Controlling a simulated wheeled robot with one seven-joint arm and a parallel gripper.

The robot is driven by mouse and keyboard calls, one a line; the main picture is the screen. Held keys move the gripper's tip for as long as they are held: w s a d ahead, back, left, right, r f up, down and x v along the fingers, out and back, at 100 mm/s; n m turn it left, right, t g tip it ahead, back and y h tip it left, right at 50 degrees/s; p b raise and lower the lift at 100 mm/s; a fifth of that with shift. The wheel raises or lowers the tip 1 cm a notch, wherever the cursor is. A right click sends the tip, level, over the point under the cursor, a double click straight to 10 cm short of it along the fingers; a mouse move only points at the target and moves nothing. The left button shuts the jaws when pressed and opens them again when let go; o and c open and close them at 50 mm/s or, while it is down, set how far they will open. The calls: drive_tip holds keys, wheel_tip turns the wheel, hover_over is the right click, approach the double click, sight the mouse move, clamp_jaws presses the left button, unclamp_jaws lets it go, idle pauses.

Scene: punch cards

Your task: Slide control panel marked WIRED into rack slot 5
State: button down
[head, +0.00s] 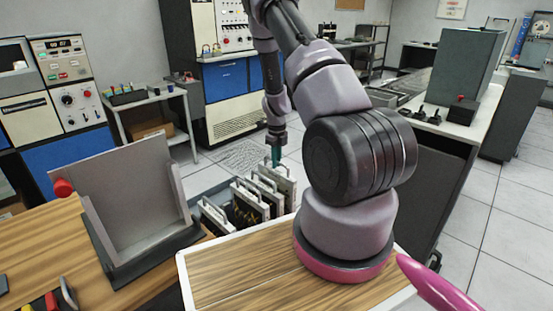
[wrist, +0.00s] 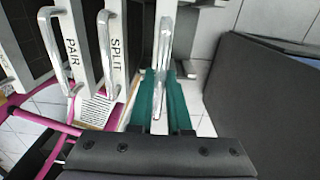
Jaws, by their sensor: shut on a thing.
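My gripper (head: 276,155) is over the group of panels behind the wooden worktop. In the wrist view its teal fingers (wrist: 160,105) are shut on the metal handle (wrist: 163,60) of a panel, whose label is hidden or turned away. Left of it stand a panel marked SPLIT (wrist: 117,65) and a panel marked PAIR (wrist: 72,45), both with handles. In the head view several light panels with handles (head: 250,198) stand upright in a dark rack or holder. I cannot read the word WIRED or any slot number in either view.
A grey upright stand with a red knob (head: 63,188) is on the wooden table at left. A wooden worktop with a white rim (head: 240,272) lies in front of my arm. A dark cabinet (head: 440,180) stands at right. A magenta frame (wrist: 45,120) shows at left in the wrist view.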

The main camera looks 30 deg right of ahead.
sight(277, 171)
drive_tip(key=shift+f, duration=0.4)
drive_tip(key=shift+f, duration=1.15)
drive_tip(key=c, duration=0.8)
unclamp_jaws()
wheel_tip(277, 171, up, 11)
drive_tip(key=shift+f, duration=0.1)
